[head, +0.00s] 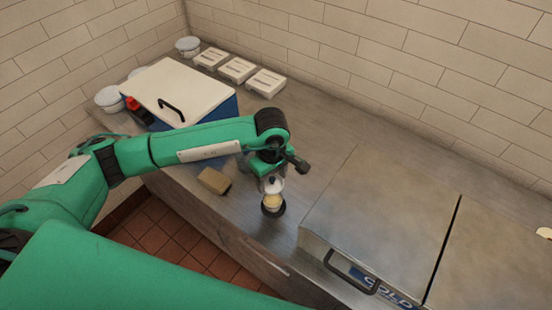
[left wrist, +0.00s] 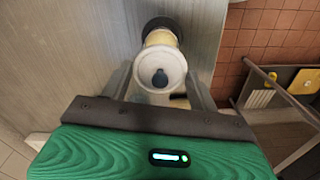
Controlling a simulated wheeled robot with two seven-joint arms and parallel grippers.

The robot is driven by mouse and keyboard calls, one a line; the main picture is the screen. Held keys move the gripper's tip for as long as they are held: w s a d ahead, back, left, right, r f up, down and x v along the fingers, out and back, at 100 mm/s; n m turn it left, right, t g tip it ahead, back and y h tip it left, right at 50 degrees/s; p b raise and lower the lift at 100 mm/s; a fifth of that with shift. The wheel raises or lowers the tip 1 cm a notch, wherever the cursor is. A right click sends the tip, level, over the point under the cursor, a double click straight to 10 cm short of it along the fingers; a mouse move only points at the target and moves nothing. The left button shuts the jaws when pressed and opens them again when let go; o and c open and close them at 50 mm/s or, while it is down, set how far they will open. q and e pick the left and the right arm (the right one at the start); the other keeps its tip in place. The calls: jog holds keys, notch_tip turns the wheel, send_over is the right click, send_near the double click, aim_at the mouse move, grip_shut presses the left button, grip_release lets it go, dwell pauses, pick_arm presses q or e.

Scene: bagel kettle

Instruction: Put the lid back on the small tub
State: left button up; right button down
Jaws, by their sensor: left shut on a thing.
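A small tub (head: 272,203) with yellowish contents stands near the counter's front edge, with a dark rim or base around it. It also shows in the left wrist view (left wrist: 160,37), partly hidden behind the lid. The pale round lid (head: 273,185) with a dark knob is directly over the tub; in the left wrist view the lid (left wrist: 160,70) is between the fingers. My left gripper (head: 272,176) is shut on the lid, pointing down. I cannot tell whether lid and tub touch. My right gripper is not in view.
A tan block (head: 214,181) lies left of the tub. A steel cold unit (head: 380,220) with a handle stands close on the right. A blue cooler with a white lid (head: 175,88), white cartons (head: 238,70) and round containers (head: 109,98) stand farther back.

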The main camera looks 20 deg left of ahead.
pick_arm(q)
jog(key=shift+s+f+n, duration=0.1)
jog(key=shift+n, duration=0.2)
jog(key=shift+f, duration=1.3)
notch_tip(320, 180, down, 3)
jog(key=shift+r+b, duration=0.1)
jog(key=shift+b, duration=1.05)
jog(key=shift+f+b, duration=0.5)
jog(key=shift+b, duration=0.05)
jog(key=shift+b, duration=0.4)
jog(key=shift+r, duration=0.1)
jog(key=shift+b, duration=0.45)
